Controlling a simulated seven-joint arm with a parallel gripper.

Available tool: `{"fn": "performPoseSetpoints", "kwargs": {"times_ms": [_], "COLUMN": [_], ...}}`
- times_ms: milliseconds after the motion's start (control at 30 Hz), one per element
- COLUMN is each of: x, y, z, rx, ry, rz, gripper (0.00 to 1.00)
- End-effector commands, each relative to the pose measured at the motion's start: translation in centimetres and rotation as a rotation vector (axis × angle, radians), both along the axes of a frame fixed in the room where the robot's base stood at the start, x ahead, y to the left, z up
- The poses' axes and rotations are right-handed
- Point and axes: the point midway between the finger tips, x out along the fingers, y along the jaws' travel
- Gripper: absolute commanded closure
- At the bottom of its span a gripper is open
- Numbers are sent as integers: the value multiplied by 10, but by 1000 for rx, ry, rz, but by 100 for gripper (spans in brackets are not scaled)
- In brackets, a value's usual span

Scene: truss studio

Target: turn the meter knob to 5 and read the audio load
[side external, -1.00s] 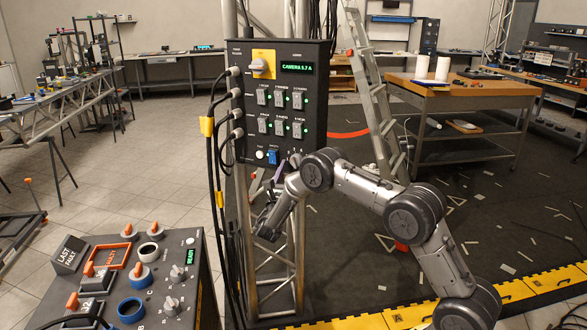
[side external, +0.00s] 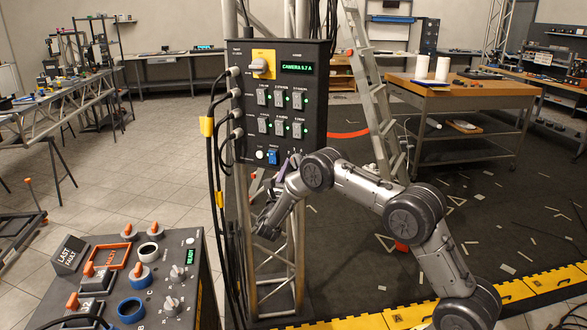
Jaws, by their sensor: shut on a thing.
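The dark power panel (side external: 310,146) is mounted on the truss and holds a lit green display (side external: 297,68) reading "CAMERA 5.7 A". A grey selector on a yellow plate (side external: 263,63) sits at its upper left. Several breaker switches with green lights fill the middle. Along the bottom are a white button (side external: 260,154) and a blue switch (side external: 272,157). My gripper (side external: 292,162) is at the panel's bottom edge, right of the blue switch. It is shut on the meter knob, which the gripper and wrist mostly hide. The knob's setting cannot be read.
A control console (side external: 110,243) with knobs and buttons stands at the lower left. Black cables (side external: 211,160) hang along the panel's left side. A ladder (side external: 378,100) and a wooden workbench (side external: 460,95) stand behind my arm. Floor scraps lie on the dark mat.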

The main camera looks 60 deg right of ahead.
Motion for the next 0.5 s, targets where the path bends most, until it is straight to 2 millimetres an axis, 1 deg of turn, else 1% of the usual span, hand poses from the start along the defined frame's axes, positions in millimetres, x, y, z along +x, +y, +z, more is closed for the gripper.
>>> {"fn": "performPoseSetpoints", "kwargs": {"times_ms": [267, 500], "x": [2, 4], "y": [1, 2], "z": [-1, -1], "rx": [19, 54], "ry": [-109, -304], "rz": [1, 1], "gripper": [100, 100]}}
